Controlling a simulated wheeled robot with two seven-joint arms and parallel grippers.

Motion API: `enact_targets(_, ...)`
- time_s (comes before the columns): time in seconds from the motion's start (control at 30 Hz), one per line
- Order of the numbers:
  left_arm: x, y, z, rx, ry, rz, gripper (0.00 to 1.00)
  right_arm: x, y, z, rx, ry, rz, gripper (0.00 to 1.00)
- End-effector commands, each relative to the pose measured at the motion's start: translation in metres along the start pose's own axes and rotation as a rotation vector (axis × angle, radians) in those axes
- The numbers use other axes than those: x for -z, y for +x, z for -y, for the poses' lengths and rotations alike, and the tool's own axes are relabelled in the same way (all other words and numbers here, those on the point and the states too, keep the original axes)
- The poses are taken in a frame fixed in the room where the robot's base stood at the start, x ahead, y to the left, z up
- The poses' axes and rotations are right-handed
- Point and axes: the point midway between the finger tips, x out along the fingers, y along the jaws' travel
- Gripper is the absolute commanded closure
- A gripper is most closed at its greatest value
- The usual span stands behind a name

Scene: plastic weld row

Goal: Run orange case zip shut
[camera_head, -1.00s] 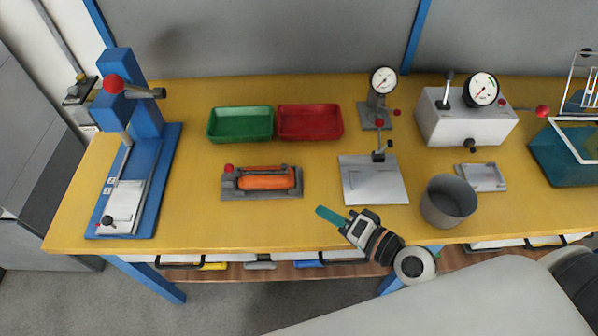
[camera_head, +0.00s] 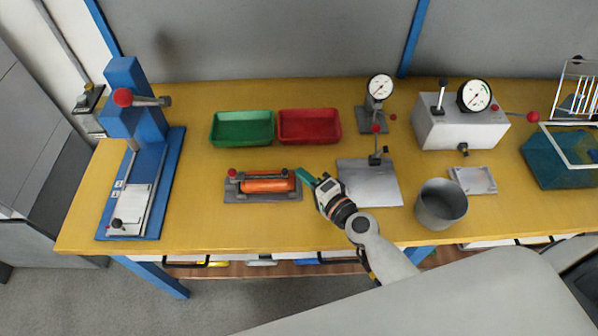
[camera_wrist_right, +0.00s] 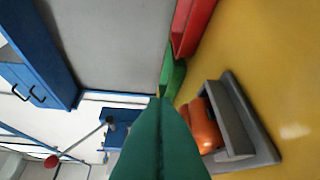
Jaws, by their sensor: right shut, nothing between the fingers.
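The orange case (camera_head: 266,185) lies in a grey holder (camera_head: 262,197) on the yellow bench, with a red knob at the holder's left end. In the right wrist view the orange case (camera_wrist_right: 201,126) shows partly behind the holder's grey end wall (camera_wrist_right: 239,118). My right gripper (camera_head: 305,176) has green fingers, which are shut with nothing between them. Its tips are close to the right end of the holder; whether they touch it I cannot tell. The closed green fingers (camera_wrist_right: 159,138) fill the lower middle of the wrist view. The zip and its pull are too small to make out. My left gripper is not in view.
Green tray (camera_head: 242,128) and red tray (camera_head: 310,126) stand behind the holder. A grey plate fixture (camera_head: 370,185) with a red-knobbed lever is just right of my gripper, and a grey pot (camera_head: 441,205) further right. A blue press (camera_head: 140,150) stands left. Bench between press and holder is clear.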

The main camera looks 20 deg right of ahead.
Motion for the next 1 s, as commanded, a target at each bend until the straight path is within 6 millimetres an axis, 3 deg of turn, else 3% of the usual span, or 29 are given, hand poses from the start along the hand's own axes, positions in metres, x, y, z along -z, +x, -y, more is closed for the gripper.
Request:
enact_targets(0.2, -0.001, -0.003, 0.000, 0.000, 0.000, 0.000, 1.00, 0.011, 0.011, 0.000, 0.000, 0.001, 0.000, 1.00)
enact_targets(0.6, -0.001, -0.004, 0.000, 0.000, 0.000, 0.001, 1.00, 0.015, 0.014, -0.001, 0.000, 0.000, 0.000, 1.00)
enact_targets(1.0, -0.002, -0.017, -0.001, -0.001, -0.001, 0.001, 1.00, 0.083, 0.064, -0.015, 0.000, 0.003, -0.001, 1.00)
